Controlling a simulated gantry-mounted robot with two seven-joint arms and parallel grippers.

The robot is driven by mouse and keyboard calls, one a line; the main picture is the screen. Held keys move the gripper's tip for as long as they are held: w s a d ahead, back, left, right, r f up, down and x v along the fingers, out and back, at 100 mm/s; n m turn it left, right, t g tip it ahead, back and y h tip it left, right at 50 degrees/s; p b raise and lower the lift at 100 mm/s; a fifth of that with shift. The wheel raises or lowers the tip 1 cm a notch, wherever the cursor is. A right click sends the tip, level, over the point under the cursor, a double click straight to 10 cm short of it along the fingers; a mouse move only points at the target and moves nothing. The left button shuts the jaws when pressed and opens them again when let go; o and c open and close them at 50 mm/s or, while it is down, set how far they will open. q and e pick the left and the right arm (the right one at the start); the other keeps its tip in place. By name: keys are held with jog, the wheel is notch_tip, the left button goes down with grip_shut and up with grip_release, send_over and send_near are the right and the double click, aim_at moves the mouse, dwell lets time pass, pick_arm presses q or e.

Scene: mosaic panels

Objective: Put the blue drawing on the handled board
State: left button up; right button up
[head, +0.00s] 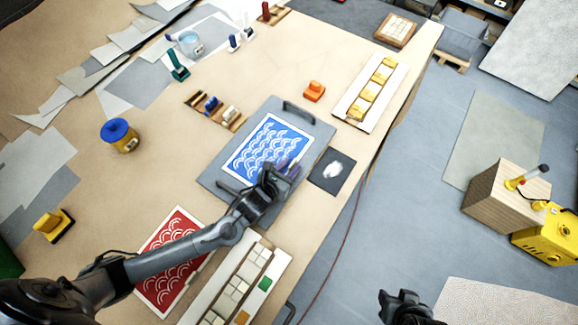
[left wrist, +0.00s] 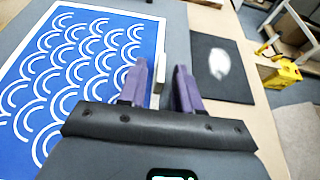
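The blue drawing (head: 267,148), a blue sheet with white wave arcs and a white border, lies on the grey handled board (head: 310,133). The board has a dark handle (head: 297,107) at its far end and another near my arm. My left gripper (head: 290,168) is over the drawing's lower right corner, and part of that corner is hidden.
A red drawing (head: 172,258) lies on the table under my left arm. A black card with a white patch (head: 332,171) lies right of the board. Tile trays (head: 372,92), an orange stamp (head: 314,91) and a blue-lidded jar (head: 119,135) stand around. The table's right edge is close.

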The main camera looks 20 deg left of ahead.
pick_arm(q)
jog(key=p+v, duration=0.1)
jog(key=v, duration=1.1)
dwell(0.5)
